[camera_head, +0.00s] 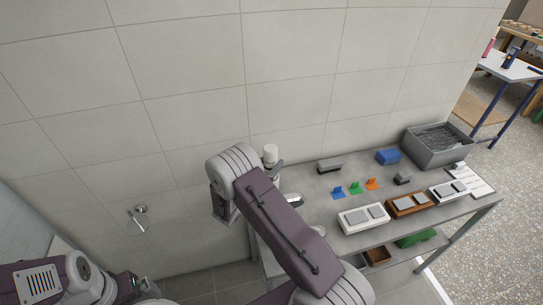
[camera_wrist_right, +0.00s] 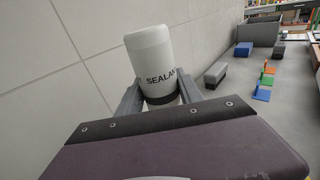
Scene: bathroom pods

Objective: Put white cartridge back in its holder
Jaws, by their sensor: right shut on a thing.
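The white cartridge (camera_wrist_right: 150,60) has a dark lower band and lettering that starts "SEALAN". My right gripper (camera_wrist_right: 160,93) is shut on it, one finger on each side. In the head view the cartridge (camera_head: 270,153) stands roughly upright against the tiled wall, just above my right arm, which hides much of the gripper. I cannot pick out a holder for certain. A small pale thing (camera_head: 292,199) shows at the table's left end beside my arm; I cannot tell what it is. My left arm is at the lower left, its gripper too unclear to read.
The grey table (camera_head: 330,206) carries blue, green and orange brackets (camera_head: 355,188), a grey block (camera_head: 329,167), a blue block (camera_head: 388,157), a grey bin (camera_head: 436,147) and several boxes (camera_head: 364,218) along the front. The tiled wall (camera_head: 290,90) is close behind.

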